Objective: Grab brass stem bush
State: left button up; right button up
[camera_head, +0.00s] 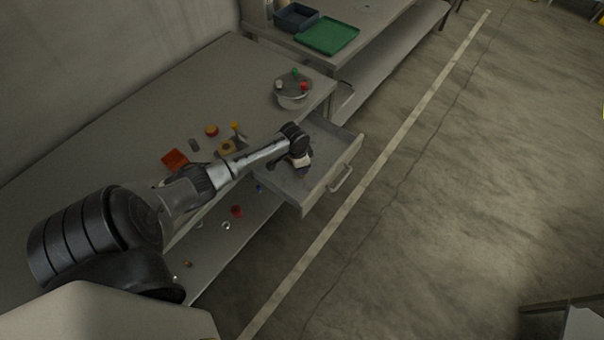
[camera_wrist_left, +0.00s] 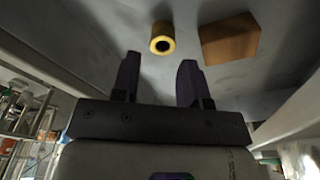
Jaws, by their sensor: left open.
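The brass stem bush (camera_wrist_left: 162,38) is a short yellow cylinder with a dark hole, lying on the drawer floor in the left wrist view. My left gripper (camera_wrist_left: 160,62) is open and empty. Its two dark fingers point toward the bush, which appears just beyond the fingertips and between their lines, apart from them. In the head view my left gripper (camera_head: 304,171) is inside the open drawer (camera_head: 339,171). I cannot make out the bush there; my arm and gripper cover part of the drawer. My right gripper is not in view.
An orange-brown block (camera_wrist_left: 230,40) lies right of the bush in the drawer. Drawer walls surround the gripper closely. The workbench (camera_head: 130,145) holds a round pot (camera_head: 292,98), a red piece (camera_head: 174,160) and small parts. A lower shelf (camera_head: 205,262) holds loose bits.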

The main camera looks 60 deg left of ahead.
pick_arm(q)
jog(key=shift+w+a+f+b, duration=0.1)
jog(key=shift+f+b, duration=0.15)
jog(key=shift+f, duration=0.6)
jog(key=shift+w+d+f+b, duration=0.1)
jog(key=shift+f+b, duration=0.1)
jog(key=shift+f, duration=0.7)
jog(key=shift+w+a+f+b, duration=0.1)
jog(key=shift+f+b, duration=0.15)
jog(key=shift+f, duration=0.6)
jog(key=c, duration=0.7)
jog(key=shift+r, duration=0.1)
